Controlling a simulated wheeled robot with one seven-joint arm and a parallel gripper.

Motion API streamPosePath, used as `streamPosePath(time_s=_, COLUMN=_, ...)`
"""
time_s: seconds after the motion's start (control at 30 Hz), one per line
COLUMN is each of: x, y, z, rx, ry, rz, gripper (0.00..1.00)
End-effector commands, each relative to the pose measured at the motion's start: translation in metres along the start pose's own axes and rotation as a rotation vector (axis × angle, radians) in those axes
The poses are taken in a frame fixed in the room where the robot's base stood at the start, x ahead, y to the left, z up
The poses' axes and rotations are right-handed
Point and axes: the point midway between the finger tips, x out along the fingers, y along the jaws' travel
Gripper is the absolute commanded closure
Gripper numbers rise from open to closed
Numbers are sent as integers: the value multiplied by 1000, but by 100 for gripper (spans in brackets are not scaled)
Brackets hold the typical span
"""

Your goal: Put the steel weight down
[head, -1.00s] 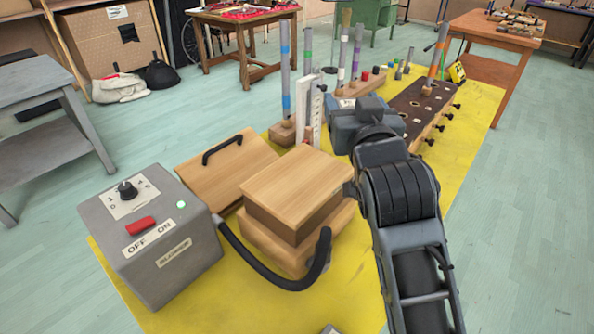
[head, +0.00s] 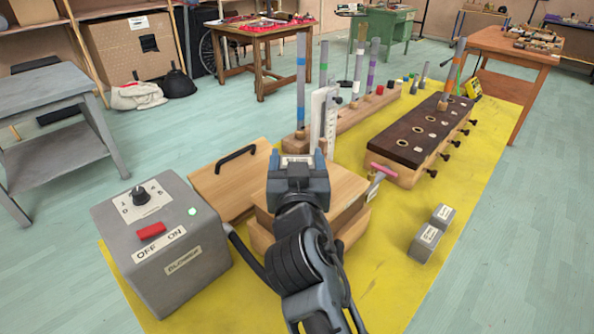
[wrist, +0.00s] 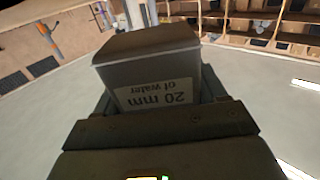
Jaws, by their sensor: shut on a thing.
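The steel weight (wrist: 150,75) is a grey block labelled "20 mm of water". In the wrist view it sits between the jaws of my gripper (wrist: 155,110), which is shut on it. In the head view my gripper (head: 298,162) is over the far part of the wooden box with the light lid (head: 345,188). My gripper and arm hide much of that lid. I cannot tell from the head view how high the weight is above it. Two similar grey weights (head: 425,243) with labels stand on the yellow mat (head: 390,285) at the right.
A grey blower box (head: 160,245) with a knob and red switch stands at the left. A wooden board with a black handle (head: 230,178) lies behind it. Upright pipes (head: 301,80) and a dark-topped wooden chest (head: 425,130) stand further back. The mat's right front is clear.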

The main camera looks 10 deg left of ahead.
Motion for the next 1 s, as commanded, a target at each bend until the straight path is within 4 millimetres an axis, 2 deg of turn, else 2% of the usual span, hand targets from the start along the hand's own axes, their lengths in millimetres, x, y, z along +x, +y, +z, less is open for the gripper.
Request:
streamPosePath(time_s=0.1, x=0, y=-1, z=15, rx=-1, ry=1, rz=-2, gripper=87)
streamPosePath(time_s=0.2, x=0, y=-1, z=21, rx=-1, ry=2, rz=-2, gripper=87)
streamPosePath(time_s=0.6, x=0, y=0, z=25, rx=0, ry=3, rz=-1, gripper=87)
streamPosePath(time_s=0.63, x=0, y=0, z=25, rx=-1, ry=0, rz=-1, gripper=28)
streamPosePath(time_s=0.87, x=0, y=0, z=25, rx=-1, ry=0, rz=-1, gripper=6)
streamPosePath(time_s=1.0, x=0, y=0, z=25, rx=0, ry=0, rz=-1, gripper=4)
